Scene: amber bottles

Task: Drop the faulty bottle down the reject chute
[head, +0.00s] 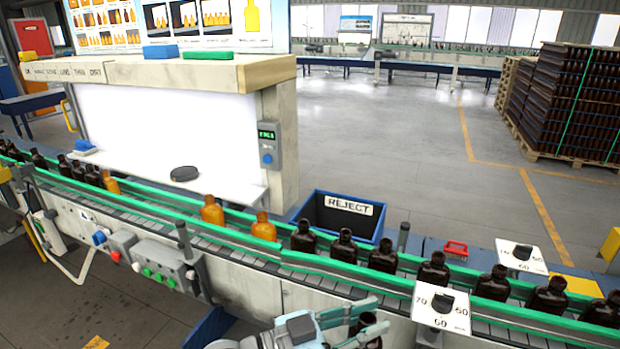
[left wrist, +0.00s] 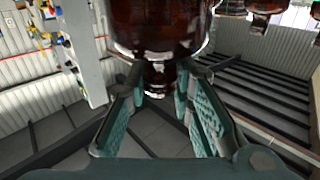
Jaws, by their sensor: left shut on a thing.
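My left gripper (head: 366,318) is at the bottom of the head view, on the near side of the conveyor. It is shut on a dark brown bottle (head: 368,328), partly hidden by the fingers. In the left wrist view the bottle (left wrist: 160,28) shows its glossy red-brown body, with the neck between the fingers (left wrist: 158,82). The reject chute (head: 299,213) is a blue open-topped box with a dark inside and a white REJECT label, beyond the conveyor. My right gripper is not in view. I cannot see a fault on the held bottle.
A conveyor with green rails (head: 325,265) runs between my gripper and the chute. Several dark bottles (head: 383,256) stand on it at right; orange-lit bottles (head: 212,213) stand before the bright inspection panel. A white numbered plate (head: 425,318) sits right of my gripper. A red-handled item (head: 456,249) lies beyond the belt.

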